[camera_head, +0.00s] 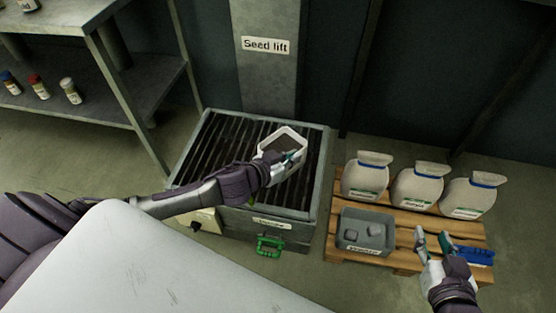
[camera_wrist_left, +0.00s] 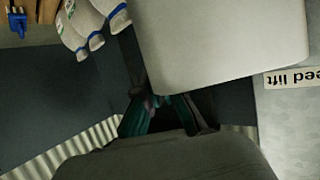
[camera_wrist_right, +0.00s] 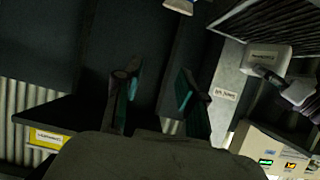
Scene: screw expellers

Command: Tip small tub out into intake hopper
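The small tub (camera_head: 270,149) is pale with a dark content inside. It is over the barred intake hopper (camera_head: 325,165), its open top facing up towards my head camera; I cannot tell its exact tilt. My right gripper (camera_head: 434,240) is open and empty above the pallet's right front. Its two fingers (camera_wrist_right: 157,88) stand apart in the right wrist view.
A wooden pallet (camera_head: 400,258) at the right carries several white sacks (camera_head: 417,187), a grey labelled bin (camera_head: 365,231) with blocks, and a blue object (camera_head: 474,256). A green handle (camera_head: 270,246) is on the hopper's front. A shelf (camera_head: 110,118) with bottles stands at the left.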

